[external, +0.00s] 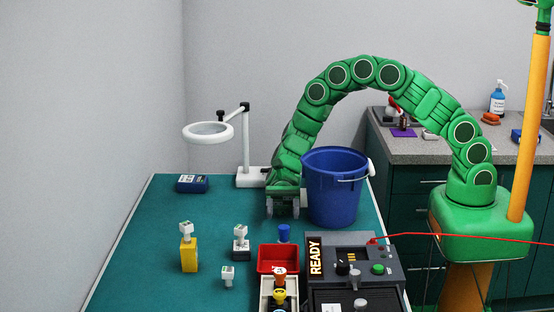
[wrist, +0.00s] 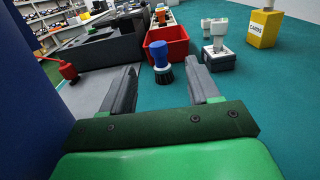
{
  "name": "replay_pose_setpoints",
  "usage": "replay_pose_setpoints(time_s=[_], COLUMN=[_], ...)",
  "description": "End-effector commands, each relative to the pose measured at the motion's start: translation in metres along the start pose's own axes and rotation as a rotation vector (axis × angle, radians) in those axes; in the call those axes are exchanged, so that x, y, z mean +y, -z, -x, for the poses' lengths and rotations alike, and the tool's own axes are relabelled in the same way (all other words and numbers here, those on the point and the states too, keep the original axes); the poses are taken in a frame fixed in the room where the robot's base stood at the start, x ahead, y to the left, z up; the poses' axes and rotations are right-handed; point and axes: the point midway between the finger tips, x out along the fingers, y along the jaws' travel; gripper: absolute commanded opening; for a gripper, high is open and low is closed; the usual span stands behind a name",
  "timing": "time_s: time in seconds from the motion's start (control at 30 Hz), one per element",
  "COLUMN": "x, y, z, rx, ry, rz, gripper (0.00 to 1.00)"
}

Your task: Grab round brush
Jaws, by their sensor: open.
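The round brush (wrist: 162,57) has a blue handle and dark bristles and stands upright on the teal table, bristles down. It also shows in the external view (external: 284,233), partly hidden behind a red bin. My gripper (external: 282,212) hangs low over the table beside the blue bucket. In the wrist view my gripper (wrist: 160,68) is open and empty, and the brush appears in the gap between its two fingertips. Whether the brush is level with the tips or a little beyond them I cannot tell.
The blue bucket (external: 334,188) stands close to the right of my gripper. The red bin (external: 278,259) and a grey READY console (external: 352,262) are near the brush. A ring lamp (external: 247,150), a yellow box (external: 188,256) and small stamp-like pieces stand left. The table's left part is mostly clear.

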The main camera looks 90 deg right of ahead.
Motion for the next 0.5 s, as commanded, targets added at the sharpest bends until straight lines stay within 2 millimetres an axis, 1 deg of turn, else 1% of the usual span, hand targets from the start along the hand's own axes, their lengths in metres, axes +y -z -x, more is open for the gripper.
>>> replay_pose_setpoints(time_s=[0.1,0.33,0.5], x=[0.001,0.002,0.004], y=[0.0,-0.001,-0.001], z=[-0.012,-0.032,-0.055], rx=[-0.001,0.0,0.001], ry=[-0.003,-0.004,-0.005], rz=[0.0,0.001,0.0], gripper=[0.61,0.61,0.61])
